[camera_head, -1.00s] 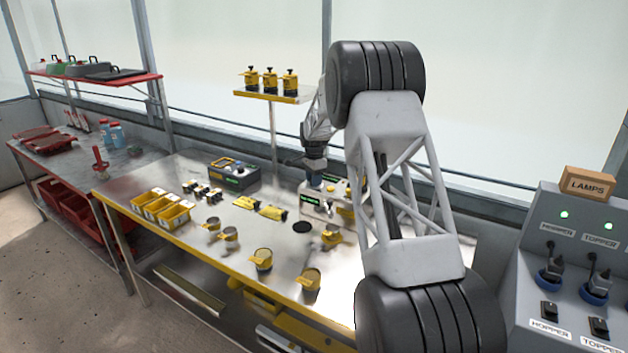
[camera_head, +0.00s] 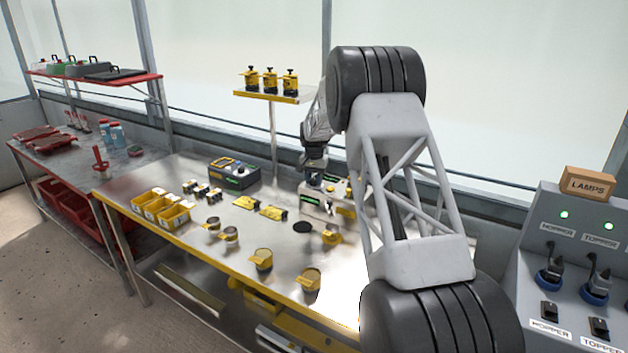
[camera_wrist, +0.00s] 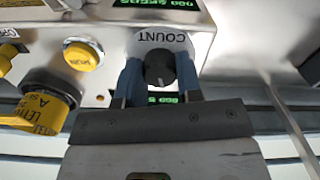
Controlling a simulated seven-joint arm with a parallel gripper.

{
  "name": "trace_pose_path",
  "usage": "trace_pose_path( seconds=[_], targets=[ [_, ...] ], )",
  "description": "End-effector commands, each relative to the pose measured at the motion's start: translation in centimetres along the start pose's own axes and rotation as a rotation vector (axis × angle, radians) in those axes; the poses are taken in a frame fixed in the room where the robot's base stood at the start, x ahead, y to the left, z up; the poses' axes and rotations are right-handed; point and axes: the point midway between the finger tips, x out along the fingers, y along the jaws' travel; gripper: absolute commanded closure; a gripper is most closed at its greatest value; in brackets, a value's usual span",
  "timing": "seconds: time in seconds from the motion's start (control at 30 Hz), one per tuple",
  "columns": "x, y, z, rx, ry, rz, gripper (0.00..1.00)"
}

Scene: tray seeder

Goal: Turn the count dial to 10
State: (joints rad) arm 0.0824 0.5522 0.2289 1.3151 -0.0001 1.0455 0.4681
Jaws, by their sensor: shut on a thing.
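The count dial (camera_wrist: 160,68) is a dark round knob with a light pointer mark, under the upside-down word COUNT in the wrist view. My gripper (camera_wrist: 158,78) has its two blue fingers on either side of the dial, shut on it. The exact setting the pointer marks cannot be told. In the head view my gripper (camera_head: 314,180) is at the seeder box (camera_head: 322,208), small and partly blocked by my arm.
Beside the dial are a yellow button (camera_wrist: 83,55) and a larger yellow knob (camera_wrist: 48,98). Another green display (camera_wrist: 155,4) lies at the top edge. On the bench, a second grey box (camera_head: 235,175), yellow bins (camera_head: 160,210) and several yellow cups (camera_head: 262,259) stand to the left.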

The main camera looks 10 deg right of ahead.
Motion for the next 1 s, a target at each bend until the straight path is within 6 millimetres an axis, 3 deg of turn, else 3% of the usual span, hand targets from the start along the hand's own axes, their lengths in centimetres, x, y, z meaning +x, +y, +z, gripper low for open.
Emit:
trace_pose_path(
  seconds=[0.6,1.0],
  targets=[
    [-0.07,0.0,0.05,-0.572,0.0,0.0,0.91],
    [-0.06,-0.01,0.03,-0.786,0.0,0.0,0.91]
  ],
)
